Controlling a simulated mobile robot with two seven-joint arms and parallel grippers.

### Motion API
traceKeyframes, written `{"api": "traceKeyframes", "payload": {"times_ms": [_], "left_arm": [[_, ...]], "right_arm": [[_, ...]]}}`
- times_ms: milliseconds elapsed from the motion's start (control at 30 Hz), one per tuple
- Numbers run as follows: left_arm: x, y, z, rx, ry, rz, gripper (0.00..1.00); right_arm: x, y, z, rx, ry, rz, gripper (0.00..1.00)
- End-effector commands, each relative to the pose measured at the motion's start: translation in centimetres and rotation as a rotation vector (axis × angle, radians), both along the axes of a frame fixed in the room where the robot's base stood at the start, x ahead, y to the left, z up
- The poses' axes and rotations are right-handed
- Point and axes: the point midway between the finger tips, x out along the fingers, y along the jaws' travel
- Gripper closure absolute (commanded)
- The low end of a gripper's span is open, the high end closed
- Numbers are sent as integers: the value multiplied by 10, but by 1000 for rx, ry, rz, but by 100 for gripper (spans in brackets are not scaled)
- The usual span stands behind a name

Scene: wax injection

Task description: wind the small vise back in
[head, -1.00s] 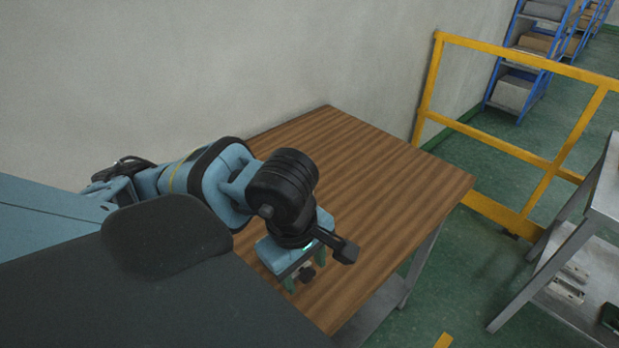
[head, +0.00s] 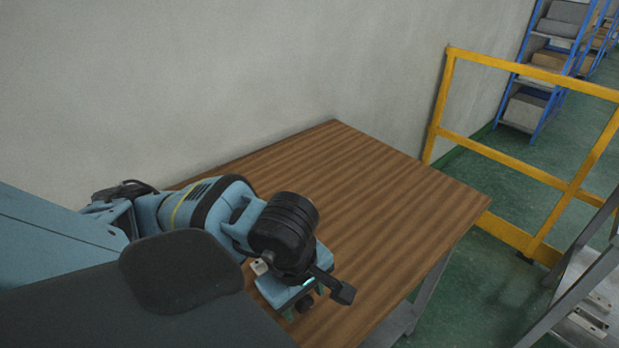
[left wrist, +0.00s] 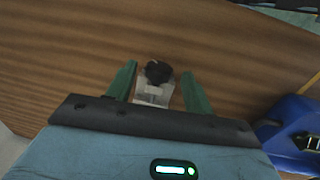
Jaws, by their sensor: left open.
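The small vise (left wrist: 152,97) shows in the left wrist view as a pale metal body with a black knob (left wrist: 158,71) at its end. It lies on the brown wooden table, and part of it is hidden by my gripper's palm. My left gripper (left wrist: 158,88) is open, with one green finger on each side of the vise and a gap to each. In the head view my left gripper (head: 305,304) is low over the table's near part, with the dark knob (head: 306,303) between its fingers. My wrist hides most of the vise there. My right gripper is not in view.
The wooden table (head: 380,190) is bare beyond my arm, with a wall behind it. A yellow railing (head: 500,152) stands past its right end. A grey metal shelf unit (head: 590,270) is at the right edge. Blue racks (head: 545,75) stand farther back.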

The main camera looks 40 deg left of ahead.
Motion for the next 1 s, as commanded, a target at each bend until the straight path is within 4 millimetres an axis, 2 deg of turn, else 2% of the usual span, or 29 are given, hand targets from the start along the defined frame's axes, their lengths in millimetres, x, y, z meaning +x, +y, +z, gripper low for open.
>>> {"api": "traceKeyframes", "payload": {"times_ms": [133,433,800,1000], "left_arm": [[2,0,-10,0,-1,1,48],[2,0,-11,0,-4,0,48],[2,0,-11,0,-4,0,93],[3,0,-10,1,13,0,93]], "right_arm": [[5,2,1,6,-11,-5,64],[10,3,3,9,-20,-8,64],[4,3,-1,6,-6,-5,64],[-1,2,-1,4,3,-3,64]]}}
